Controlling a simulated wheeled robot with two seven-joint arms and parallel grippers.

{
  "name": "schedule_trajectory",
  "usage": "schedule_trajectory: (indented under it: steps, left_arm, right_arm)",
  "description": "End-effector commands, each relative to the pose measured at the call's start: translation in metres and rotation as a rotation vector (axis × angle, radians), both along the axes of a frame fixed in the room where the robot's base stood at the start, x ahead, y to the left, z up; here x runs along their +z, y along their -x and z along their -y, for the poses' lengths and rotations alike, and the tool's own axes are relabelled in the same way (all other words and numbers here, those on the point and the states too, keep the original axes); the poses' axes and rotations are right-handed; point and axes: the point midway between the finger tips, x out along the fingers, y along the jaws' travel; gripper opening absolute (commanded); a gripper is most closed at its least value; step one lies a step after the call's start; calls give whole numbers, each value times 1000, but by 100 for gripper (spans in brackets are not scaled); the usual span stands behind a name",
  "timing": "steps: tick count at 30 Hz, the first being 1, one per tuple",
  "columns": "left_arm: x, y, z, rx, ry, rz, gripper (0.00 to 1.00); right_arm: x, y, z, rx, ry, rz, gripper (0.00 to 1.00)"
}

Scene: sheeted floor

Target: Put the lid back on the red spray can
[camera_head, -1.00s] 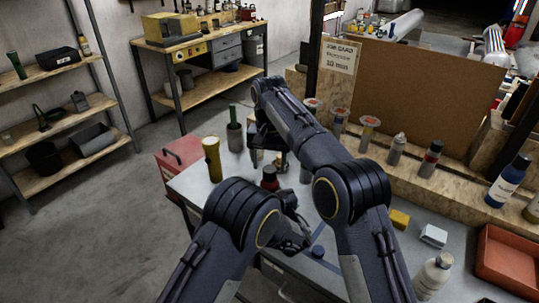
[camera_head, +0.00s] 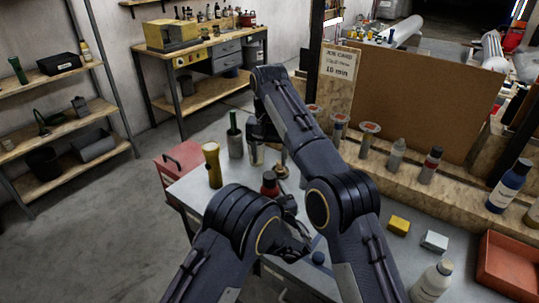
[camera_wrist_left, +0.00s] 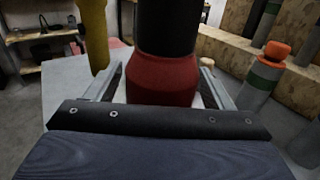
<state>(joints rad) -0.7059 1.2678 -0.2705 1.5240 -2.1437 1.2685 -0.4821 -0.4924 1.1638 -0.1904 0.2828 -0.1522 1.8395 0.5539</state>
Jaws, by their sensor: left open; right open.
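The red spray can (camera_head: 269,187) stands on the grey workbench (camera_head: 330,278), with a dark top. In the left wrist view a red body (camera_wrist_left: 162,78) with a wide black cylinder (camera_wrist_left: 168,25) above it is between my left fingers; the black part runs out of the picture. My left gripper (camera_head: 291,212) is open around the can, one finger on each side; contact cannot be told. My right gripper (camera_head: 262,142) is open above and behind the can, partly hidden by its own arm. I cannot tell whether the black part is the lid.
A yellow torch-like thing (camera_head: 212,165) and a green bottle (camera_head: 234,135) stand left of the can. A small blue cap-like piece (camera_head: 318,257), yellow block (camera_head: 399,225), white block (camera_head: 434,241), white bottle (camera_head: 432,282) and red tray (camera_head: 507,262) are to the right. Several cans line the back ledge.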

Motion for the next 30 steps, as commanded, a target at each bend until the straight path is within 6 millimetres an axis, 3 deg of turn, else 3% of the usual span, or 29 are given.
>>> schedule_trajectory:
  steps: [8, 21, 30]
  left_arm:
    - [-1, 8, 4, -3, -1, 0, 75]
    - [-1, 69, 25, -2, 0, 0, 75]
    - [0, 74, 25, 0, 0, 0, 75]
  right_arm:
    - [-4, 0, 0, 0, 0, 0, 59]
    - [-21, 0, 0, 0, 0, 0, 59]
    - [-21, 0, 0, 0, 0, 0, 59]
